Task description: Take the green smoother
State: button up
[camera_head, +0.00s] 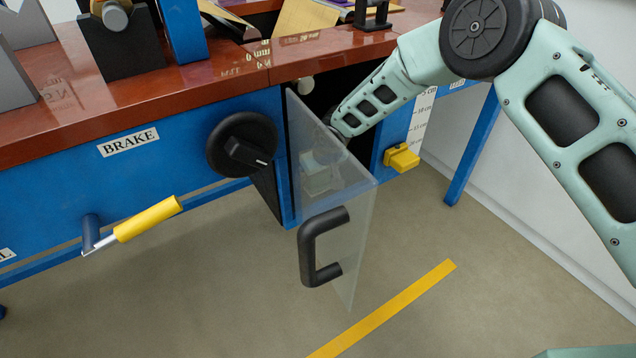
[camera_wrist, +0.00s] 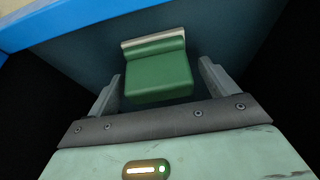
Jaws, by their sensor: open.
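The green smoother (camera_wrist: 158,73) shows in the wrist view as a green block with a pale strip along its far edge. It lies on a dark surface inside the cabinet. My gripper (camera_wrist: 160,78) is open, with one finger on each side of the smoother; I cannot tell whether they touch it. In the head view my arm reaches into the dark cabinet opening, behind the clear door (camera_head: 335,190). The gripper shows only faintly through the door there, and I cannot make out the smoother.
The clear door stands open with a black handle (camera_head: 307,250). A black knob (camera_head: 242,145) is left of the opening, and a yellow latch (camera_head: 402,158) is right of it. A yellow-handled brake lever (camera_head: 147,219) sticks out at lower left. The red-brown bench top (camera_head: 225,85) is above.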

jog(key=c, duration=1.1)
jog(key=shift+c, duration=0.2)
